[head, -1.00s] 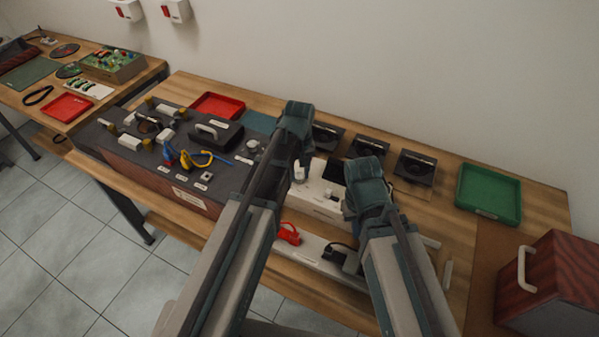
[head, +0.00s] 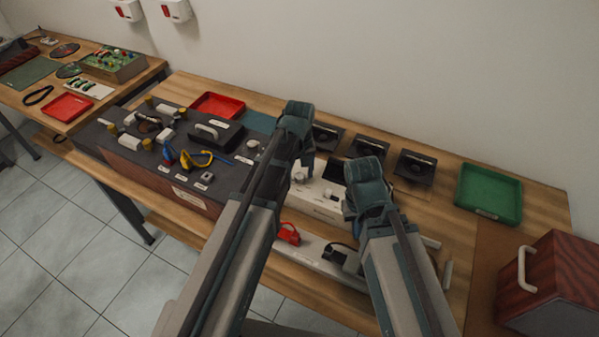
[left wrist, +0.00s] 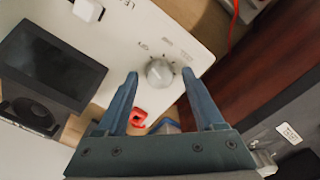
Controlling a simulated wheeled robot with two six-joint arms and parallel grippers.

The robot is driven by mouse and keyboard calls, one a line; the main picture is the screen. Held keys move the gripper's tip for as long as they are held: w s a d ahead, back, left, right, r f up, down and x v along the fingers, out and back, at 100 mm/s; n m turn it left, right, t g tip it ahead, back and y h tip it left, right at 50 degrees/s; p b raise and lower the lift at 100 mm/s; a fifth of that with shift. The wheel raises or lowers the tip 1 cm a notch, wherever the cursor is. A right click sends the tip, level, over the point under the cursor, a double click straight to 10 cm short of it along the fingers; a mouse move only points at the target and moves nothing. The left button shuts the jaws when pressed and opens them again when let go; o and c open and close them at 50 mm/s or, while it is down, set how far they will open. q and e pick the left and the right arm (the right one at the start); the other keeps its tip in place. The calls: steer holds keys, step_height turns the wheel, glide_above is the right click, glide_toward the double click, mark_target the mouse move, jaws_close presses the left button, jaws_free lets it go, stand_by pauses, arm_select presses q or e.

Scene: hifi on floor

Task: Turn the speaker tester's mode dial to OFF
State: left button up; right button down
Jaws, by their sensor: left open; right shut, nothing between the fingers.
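The speaker tester is a white box (head: 318,205) on the bench, partly hidden by my arms in the head view. In the left wrist view its white top (left wrist: 125,40) carries a round grey mode dial (left wrist: 160,72) with small printed marks around it. The marks are too small to read. My left gripper (left wrist: 160,74) is open, with one finger on each side of the dial and gaps visible between. In the head view my left gripper (head: 304,165) is over the tester's left end. My right gripper (head: 349,208) is shut and empty by its right part, mostly hidden by its wrist.
A dark hifi unit (head: 215,165) with cables and parts stands left of the tester. Several black speakers (head: 413,168) line the back. A green tray (head: 489,193) and a wooden cabinet (head: 550,285) are at right. A red clip (head: 289,233) lies in front.

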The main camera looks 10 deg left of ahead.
mark_target(300, 175)
arm_select(q)
steer(key=shift+r, duration=0.1)
step_height(300, 175, up, 14)
steer(key=p, duration=1.4)
steer(key=shift+f, duration=0.2)
steer(key=s+d+m, duration=0.3)
steer(key=s+m, duration=0.1)
steer(key=s, duration=0.4)
steer(key=s+d+f+m+y+b, duration=0.1)
steer(key=s+d+m, duration=0.2)
steer(key=s+m, duration=0.2)
steer(key=s, duration=0.3)
steer(key=shift+s+d+f+b, duration=0.15)
steer(key=shift+s+d+b, duration=0.1)
steer(key=shift+b, duration=0.05)
